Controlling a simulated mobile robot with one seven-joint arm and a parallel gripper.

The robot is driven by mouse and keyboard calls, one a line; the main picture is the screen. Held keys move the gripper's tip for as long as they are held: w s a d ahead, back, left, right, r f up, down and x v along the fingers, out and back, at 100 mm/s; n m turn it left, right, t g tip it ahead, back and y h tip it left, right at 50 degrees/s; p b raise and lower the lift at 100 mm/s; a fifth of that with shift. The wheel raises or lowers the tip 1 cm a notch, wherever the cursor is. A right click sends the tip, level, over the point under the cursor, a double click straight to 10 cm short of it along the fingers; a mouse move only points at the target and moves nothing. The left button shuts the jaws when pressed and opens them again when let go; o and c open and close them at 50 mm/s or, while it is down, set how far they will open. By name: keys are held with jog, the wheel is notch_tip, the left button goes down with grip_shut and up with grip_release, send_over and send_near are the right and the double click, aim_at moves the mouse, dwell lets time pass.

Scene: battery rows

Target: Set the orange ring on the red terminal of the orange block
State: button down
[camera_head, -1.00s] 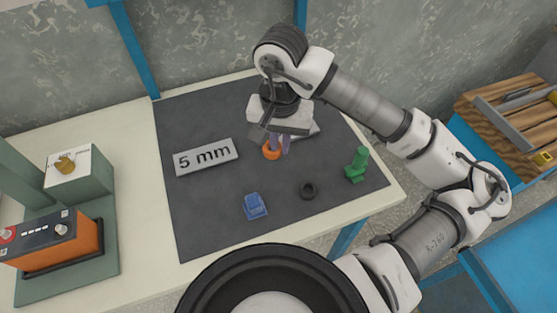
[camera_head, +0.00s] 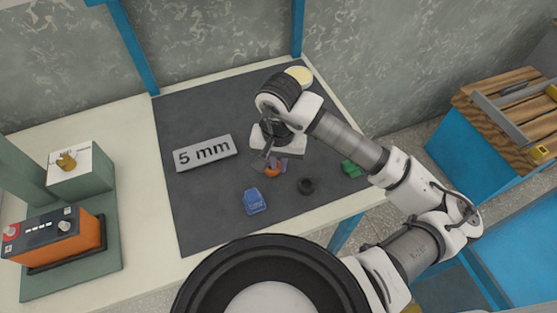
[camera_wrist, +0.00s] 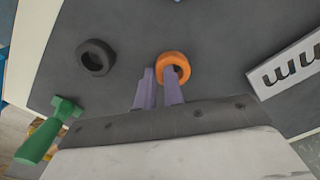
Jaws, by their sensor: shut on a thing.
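The orange ring (camera_head: 272,172) is at my gripper's fingertips over the dark mat. In the wrist view the ring (camera_wrist: 184,63) sits at the tip of the right-hand purple finger, and my gripper (camera_wrist: 159,80) is shut on it. Its height above the mat is hard to judge. The orange block (camera_head: 75,240) stands at the far left on a green stand. Its red terminal (camera_head: 11,231) is on the left of the dark top, and a grey terminal (camera_head: 64,226) is on the right. Both terminals look bare.
A black ring (camera_head: 306,186), a blue object (camera_head: 255,201) and a green piece (camera_head: 350,169) lie on the mat (camera_head: 200,220). A "5 mm" plate (camera_head: 205,153) lies left of my gripper. A white-topped box (camera_head: 80,170) with a brass part stands behind the orange block.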

jog(key=shift+f, duration=0.2)
jog(key=c, duration=1.5)
grip_release()
jog(key=shift+r, duration=0.1)
